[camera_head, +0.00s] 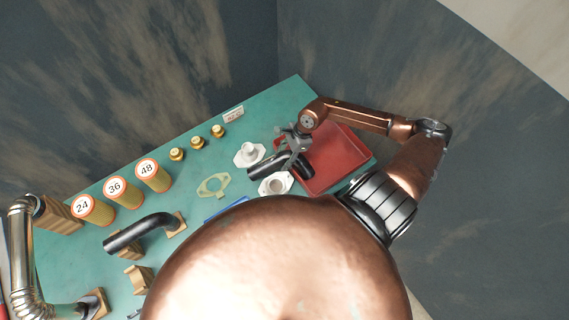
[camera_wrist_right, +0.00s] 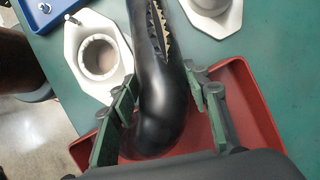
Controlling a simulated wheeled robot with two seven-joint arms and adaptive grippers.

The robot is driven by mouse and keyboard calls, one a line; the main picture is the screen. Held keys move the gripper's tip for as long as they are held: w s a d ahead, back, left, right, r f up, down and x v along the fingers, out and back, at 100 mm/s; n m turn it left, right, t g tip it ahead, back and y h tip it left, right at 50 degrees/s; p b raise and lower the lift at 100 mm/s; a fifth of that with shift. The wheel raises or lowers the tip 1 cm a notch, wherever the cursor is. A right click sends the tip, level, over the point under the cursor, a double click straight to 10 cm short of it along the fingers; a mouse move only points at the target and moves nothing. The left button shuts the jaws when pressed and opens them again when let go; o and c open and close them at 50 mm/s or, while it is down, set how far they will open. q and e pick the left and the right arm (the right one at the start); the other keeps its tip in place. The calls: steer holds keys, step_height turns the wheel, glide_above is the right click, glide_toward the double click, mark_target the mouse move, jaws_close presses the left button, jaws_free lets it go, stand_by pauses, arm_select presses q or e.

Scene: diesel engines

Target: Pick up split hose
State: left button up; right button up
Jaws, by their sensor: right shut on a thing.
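The split hose (camera_head: 268,165) is a black bent tube at the right part of the green table. In the wrist view the hose (camera_wrist_right: 163,85) shows a long jagged split with pale edges. My right gripper (camera_head: 297,143) is shut on the hose. In the wrist view its green-padded fingers (camera_wrist_right: 168,108) stand on both sides of the bend. The hose lies over the near edge of the red tray; whether it touches the tray or table is unclear. My left gripper is not in view.
A red tray (camera_head: 345,160) lies under my right gripper. White flanged parts (camera_head: 248,154) (camera_head: 276,185) sit beside the hose. Another black hose (camera_head: 140,232) rests on wooden blocks. Numbered orange filters (camera_head: 154,175), brass fittings (camera_head: 218,131) and a metal pipe (camera_head: 24,260) stand further left.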

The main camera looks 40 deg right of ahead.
steer(key=c, duration=0.8)
